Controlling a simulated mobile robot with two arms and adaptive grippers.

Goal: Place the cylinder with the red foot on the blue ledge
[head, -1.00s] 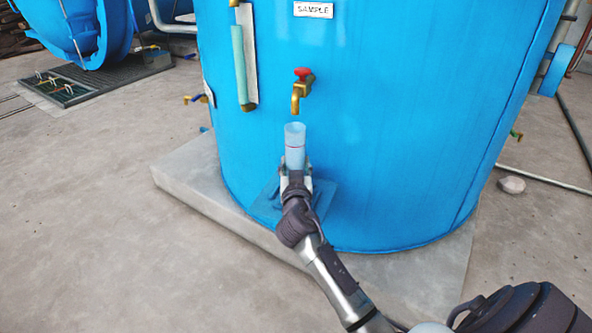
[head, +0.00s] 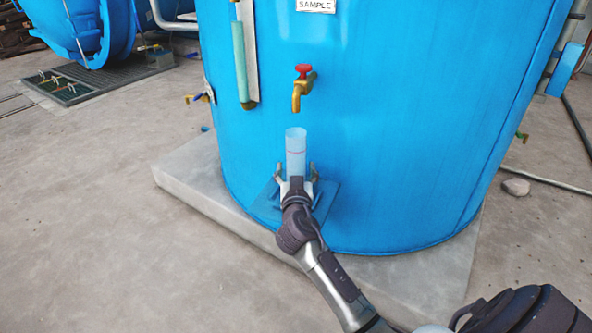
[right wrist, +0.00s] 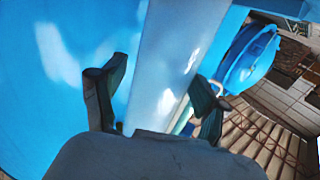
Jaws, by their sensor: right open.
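That gripper is open, with one finger on each side of the tube and gaps between. The right wrist view shows the tube (right wrist: 178,60) rising between the two spread fingers of the gripper (right wrist: 153,98). My left gripper is not in view.
The blue tank (head: 400,130) stands on a concrete plinth (head: 190,180). The tap with its red handle hangs just above the tube's open top. A green sight tube (head: 241,65) is at the upper left.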

